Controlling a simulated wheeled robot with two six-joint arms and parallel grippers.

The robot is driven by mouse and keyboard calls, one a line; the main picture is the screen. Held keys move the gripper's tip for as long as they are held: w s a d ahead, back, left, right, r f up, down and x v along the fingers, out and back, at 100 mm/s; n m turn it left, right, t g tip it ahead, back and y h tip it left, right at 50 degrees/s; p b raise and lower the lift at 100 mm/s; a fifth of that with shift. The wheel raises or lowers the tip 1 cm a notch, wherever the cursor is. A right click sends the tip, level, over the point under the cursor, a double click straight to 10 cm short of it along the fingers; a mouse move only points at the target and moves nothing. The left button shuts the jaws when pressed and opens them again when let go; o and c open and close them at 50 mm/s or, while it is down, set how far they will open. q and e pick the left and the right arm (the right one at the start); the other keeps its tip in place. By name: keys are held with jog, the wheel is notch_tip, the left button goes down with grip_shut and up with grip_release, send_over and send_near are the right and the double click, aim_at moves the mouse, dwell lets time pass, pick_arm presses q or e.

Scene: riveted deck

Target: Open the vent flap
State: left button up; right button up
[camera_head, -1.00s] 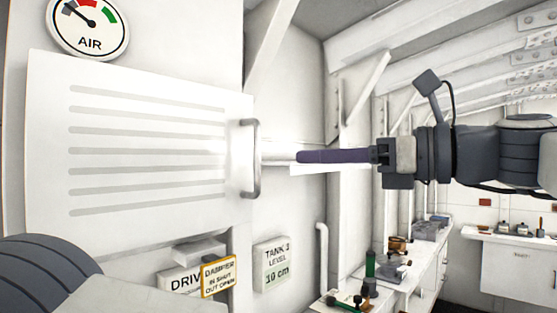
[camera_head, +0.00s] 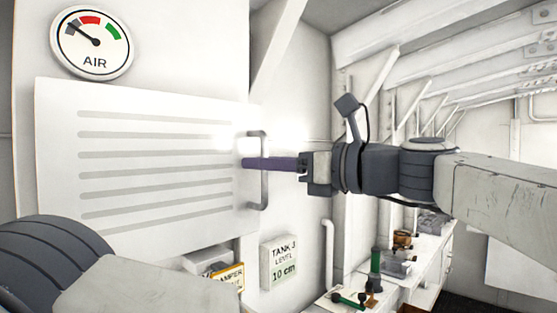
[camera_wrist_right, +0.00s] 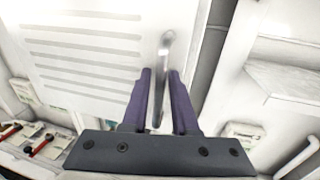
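The vent flap (camera_head: 150,185) is a white panel with several grey horizontal slots, at the left of the head view; it looks closed against the wall. Its upright metal bar handle (camera_head: 264,190) is at its right edge. My right gripper (camera_head: 247,163) reaches in from the right, its purple fingers at the handle. In the right wrist view the fingers of my right gripper (camera_wrist_right: 161,75) are apart, with the handle (camera_wrist_right: 166,45) between them; gaps seem to show beside the bar. My left gripper is out of view; only part of my left arm shows at lower left.
A round AIR gauge (camera_head: 92,43) is above the flap. A tank level sign (camera_head: 279,262) and a partly hidden damper sign (camera_head: 228,277) are below it. A workbench (camera_head: 428,275) with small items stands further back at right. Free space lies right of the handle.

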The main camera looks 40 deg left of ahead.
jog(key=shift+c, duration=0.4)
grip_shut()
dwell(0.9)
